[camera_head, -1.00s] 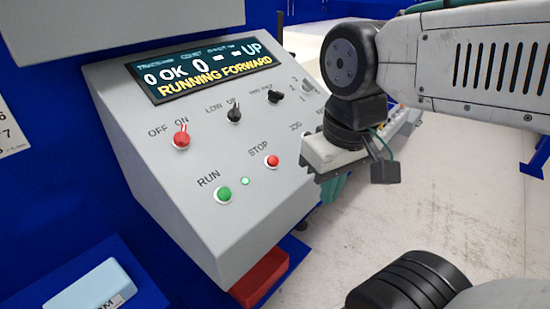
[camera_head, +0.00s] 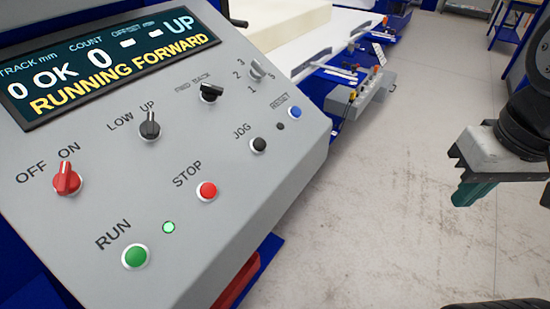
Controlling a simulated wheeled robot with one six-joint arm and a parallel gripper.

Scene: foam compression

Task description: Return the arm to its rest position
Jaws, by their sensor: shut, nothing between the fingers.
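My gripper (camera_head: 466,194) hangs at the right edge of the view, with teal fingers pointing down and left. It is shut and empty, and clear of the control panel (camera_head: 200,120). Part of my arm is cut off by the right edge. The grey sloped panel fills the left. Its display reads "RUNNING FORWARD". It carries a green RUN button (camera_head: 135,256), a red STOP button (camera_head: 206,191), a red OFF/ON switch (camera_head: 67,179) and several knobs. A small green lamp (camera_head: 168,227) is lit.
Open pale floor (camera_head: 400,200) lies between the panel and my gripper. Behind the panel is a machine bed with a cream foam block (camera_head: 275,20) and a second small control box (camera_head: 360,98). A red bin (camera_head: 238,282) sits below the panel.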

